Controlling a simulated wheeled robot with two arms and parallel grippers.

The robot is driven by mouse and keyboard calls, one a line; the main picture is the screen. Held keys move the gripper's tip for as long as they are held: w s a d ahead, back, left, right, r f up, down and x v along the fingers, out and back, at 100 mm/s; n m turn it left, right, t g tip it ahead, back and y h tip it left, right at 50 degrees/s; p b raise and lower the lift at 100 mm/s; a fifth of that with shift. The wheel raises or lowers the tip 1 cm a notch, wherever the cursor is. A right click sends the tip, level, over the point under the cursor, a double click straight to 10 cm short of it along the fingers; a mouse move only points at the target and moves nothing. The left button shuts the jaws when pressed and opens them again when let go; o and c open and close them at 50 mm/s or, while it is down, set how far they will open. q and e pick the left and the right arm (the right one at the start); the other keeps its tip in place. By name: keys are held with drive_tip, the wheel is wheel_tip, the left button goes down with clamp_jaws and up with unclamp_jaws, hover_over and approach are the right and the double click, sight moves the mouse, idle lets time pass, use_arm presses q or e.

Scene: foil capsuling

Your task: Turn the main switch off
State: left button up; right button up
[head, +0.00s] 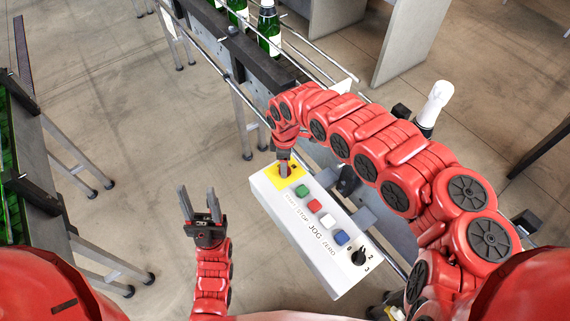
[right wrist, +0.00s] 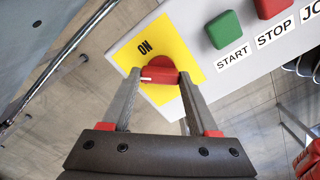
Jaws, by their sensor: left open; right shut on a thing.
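The main switch is a red knob on a yellow plate (head: 293,171) at the far left end of the white control box (head: 318,250). In the right wrist view the red knob (right wrist: 159,72) sits between my right gripper's fingers, below the word ON on the yellow plate (right wrist: 140,45). My right gripper (right wrist: 160,85) is shut on the knob. In the head view my right gripper (head: 284,165) reaches down onto the plate and hides most of the knob. My left gripper (head: 199,205) is open and empty, left of the box.
A green START button (head: 302,191), a red STOP button (head: 315,206), white and blue buttons and a black selector (head: 359,257) line the box. Bottles (head: 269,30) stand on a conveyor at the back. Floor left of the box is clear.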

drive_tip(key=n+b, duration=0.1)
drive_tip(key=n, duration=0.3)
drive_tip(key=shift+w+n, duration=0.1)
drive_tip(key=shift+n, duration=0.2)
drive_tip(key=shift+r+n+b, duration=0.1)
drive_tip(key=shift+n+b, duration=0.7)
drive_tip(key=shift+n, duration=1)
drive_tip(key=o, duration=1.4)
drive_tip(key=shift+a, duration=0.1)
drive_tip(key=shift+r, duration=0.45)
wheel_tip(320, 180, up, 6)
drive_tip(key=shift+r, duration=0.15)
wheel_tip(320, 180, up, 10)
drive_tip(key=p, duration=0.8)
drive_tip(key=shift+r, duration=0.1)
